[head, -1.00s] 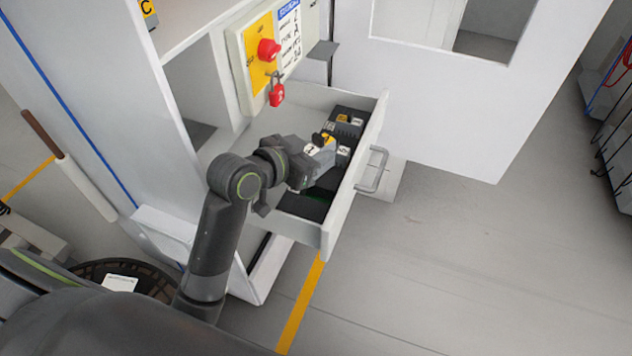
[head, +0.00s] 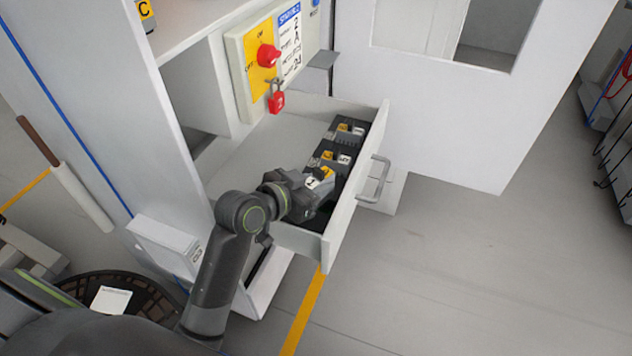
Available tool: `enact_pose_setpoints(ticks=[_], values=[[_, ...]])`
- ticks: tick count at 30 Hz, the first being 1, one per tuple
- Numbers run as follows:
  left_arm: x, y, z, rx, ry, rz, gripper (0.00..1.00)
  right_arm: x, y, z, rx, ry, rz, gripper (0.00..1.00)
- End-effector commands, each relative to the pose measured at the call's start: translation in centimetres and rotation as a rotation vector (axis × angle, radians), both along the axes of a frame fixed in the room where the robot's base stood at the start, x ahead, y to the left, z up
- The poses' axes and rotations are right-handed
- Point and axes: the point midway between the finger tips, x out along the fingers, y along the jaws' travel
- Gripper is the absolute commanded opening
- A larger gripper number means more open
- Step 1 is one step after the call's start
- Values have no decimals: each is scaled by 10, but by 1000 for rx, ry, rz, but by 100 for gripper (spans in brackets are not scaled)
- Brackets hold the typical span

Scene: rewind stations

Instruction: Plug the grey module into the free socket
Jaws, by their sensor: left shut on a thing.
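My left gripper (head: 308,190) is shut on the grey module (head: 322,180), which has a white label and a yellow patch on top. Gripper and module are over the near part of the open drawer (head: 335,235). Behind the held module, dark modules with yellow and white labels (head: 345,130) sit in a row along the drawer's front side. The free socket is hidden behind the gripper and module, and I cannot tell whether the module touches it. My right gripper is not in view.
The drawer's handle (head: 380,178) sticks out to the right. A panel with a red rotary switch (head: 268,56) and a red padlock (head: 276,101) hangs above the drawer's back. The floor (head: 460,270) to the right is clear.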

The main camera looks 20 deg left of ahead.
Motion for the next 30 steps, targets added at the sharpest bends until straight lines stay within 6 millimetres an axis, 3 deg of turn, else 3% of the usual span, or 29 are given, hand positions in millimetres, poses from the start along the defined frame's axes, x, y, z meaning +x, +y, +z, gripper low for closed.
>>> enact_pose_setpoints(ticks=[4,5,9,17,22,30], values=[[0,0,-5,-2,0,-1,2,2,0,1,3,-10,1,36],[0,0,-4,-1,1,-1,33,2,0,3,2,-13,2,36],[0,0,-4,0,1,0,51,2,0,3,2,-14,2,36],[0,0,-4,0,1,0,51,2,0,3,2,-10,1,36],[0,0,11,0,-1,0,51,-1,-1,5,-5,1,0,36],[-51,24,30,5,2,-1,51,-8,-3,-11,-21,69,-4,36]])
